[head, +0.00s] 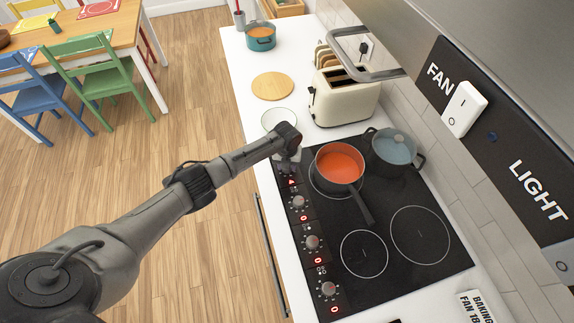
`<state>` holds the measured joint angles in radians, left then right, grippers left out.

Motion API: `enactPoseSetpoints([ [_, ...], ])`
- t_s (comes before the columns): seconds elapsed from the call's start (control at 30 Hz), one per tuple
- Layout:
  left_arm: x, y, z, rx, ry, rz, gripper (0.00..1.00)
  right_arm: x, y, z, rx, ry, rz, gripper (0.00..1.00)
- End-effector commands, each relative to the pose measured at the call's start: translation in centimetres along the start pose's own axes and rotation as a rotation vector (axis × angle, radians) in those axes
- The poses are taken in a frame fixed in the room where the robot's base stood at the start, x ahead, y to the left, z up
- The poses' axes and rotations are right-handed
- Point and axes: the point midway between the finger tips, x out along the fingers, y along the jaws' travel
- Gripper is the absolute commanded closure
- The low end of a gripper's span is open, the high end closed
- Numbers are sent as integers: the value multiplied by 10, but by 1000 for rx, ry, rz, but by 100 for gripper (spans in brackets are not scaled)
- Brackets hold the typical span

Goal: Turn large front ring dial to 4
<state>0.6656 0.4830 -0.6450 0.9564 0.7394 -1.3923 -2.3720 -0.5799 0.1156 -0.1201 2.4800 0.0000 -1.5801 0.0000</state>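The black cooktop (388,262) has a column of grey knobs along its left edge. Three knobs show clearly: one upper (298,202), one middle (312,242) and one lower (328,289); each has a red 0 display beside it. My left gripper (287,165) points down over the far end of this column, at the farthest dial, which it mostly hides. The red display (291,182) just below it looks like a 4, but is small. Whether the fingers grip that dial is not clear. The icons are too small to tell which dial is the large front ring's. My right gripper is not in view.
A pan of orange soup (340,163) stands on the far left ring, its handle pointing toward the front rings. A lidded blue pot (394,148) is beside it. A cream toaster (345,98), a plate (278,118) and a wooden board (272,86) lie beyond.

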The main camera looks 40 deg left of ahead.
Motion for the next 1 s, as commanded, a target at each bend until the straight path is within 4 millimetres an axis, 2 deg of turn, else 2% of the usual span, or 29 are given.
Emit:
enactPoseSetpoints([
  [0.67, -1, 0, 0, 53, 0, -1, 84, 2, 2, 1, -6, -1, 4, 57],
  [0.7, -1, 0, 0, 53, 0, -1, 58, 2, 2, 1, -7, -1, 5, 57],
  [0.93, 0, 0, 0, 52, 0, -1, 36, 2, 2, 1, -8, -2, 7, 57],
  [1.0, 0, 0, 0, 52, 0, -1, 34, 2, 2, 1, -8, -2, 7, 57],
])
